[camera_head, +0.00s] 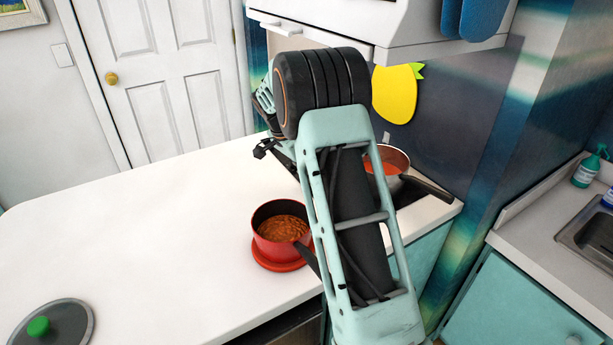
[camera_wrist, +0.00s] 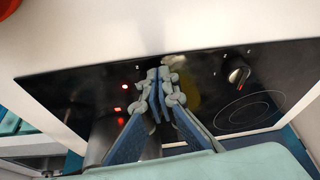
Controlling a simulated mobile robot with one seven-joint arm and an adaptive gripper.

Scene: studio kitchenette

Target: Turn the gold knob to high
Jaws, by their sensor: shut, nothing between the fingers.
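My gripper (camera_wrist: 158,82) is shut and empty in the wrist view, its fingertips together over the black cooktop (camera_wrist: 65,85). In the head view its dark tip (camera_head: 262,150) shows left of my arm, above the white counter. A metallic knob (camera_wrist: 238,73) with a reddish mark stands on the cooktop, right of my fingertips and apart from them. Its colour is not clearly gold, and its setting is too small to read. Red lights (camera_wrist: 125,87) glow left of the fingers. The fingers hide part of the cooktop. My arm hides most of it in the head view.
A red pot of food (camera_head: 280,228) stands on a red trivet on the counter (camera_head: 170,220). Another pot (camera_head: 397,158) with red contents stands behind my arm. A lid (camera_head: 60,325) with a green handle lies front left.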

